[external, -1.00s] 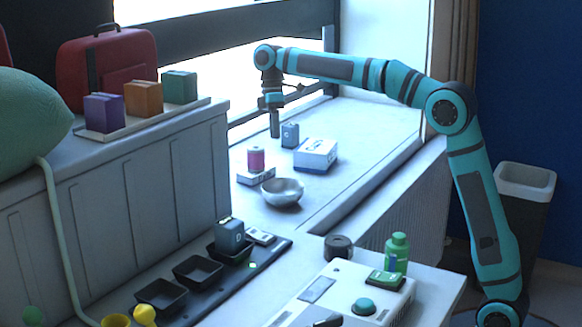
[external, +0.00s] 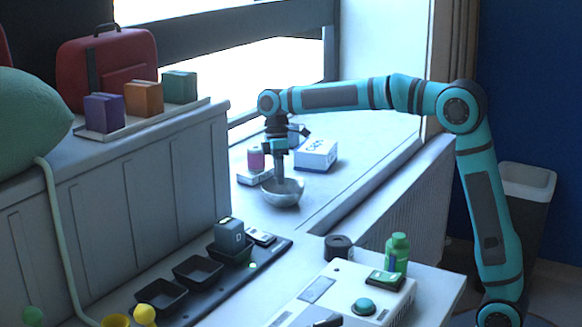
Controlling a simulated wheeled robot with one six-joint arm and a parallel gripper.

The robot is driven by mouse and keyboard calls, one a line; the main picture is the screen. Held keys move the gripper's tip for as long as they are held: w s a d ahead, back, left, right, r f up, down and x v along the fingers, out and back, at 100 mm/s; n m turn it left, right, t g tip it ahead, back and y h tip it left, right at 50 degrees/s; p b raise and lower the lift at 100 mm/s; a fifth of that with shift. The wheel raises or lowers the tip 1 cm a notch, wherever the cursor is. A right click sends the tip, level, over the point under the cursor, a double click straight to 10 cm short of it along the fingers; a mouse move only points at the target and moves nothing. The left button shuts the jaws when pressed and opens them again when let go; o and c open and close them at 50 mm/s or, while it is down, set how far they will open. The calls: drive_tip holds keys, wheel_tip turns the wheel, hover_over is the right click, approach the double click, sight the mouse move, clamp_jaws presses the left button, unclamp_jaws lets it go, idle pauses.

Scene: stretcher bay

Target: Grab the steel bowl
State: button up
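The steel bowl (external: 283,198) stands upright on the pale window ledge, near its front edge. My gripper (external: 280,180) points straight down at the bowl, with its fingers at the bowl's far rim or inside it. The fingers overlap closely in this view, so I cannot tell whether they are open or shut, or whether they touch the bowl.
A white box (external: 316,154) stands just behind and right of the bowl. A pink can (external: 256,160) stands on a small white box (external: 254,177) to the left. The ledge right of the bowl is clear. A black tray rack (external: 198,270) lies in front.

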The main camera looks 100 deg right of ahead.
drive_tip(key=shift+x, duration=1.05)
clamp_jaws()
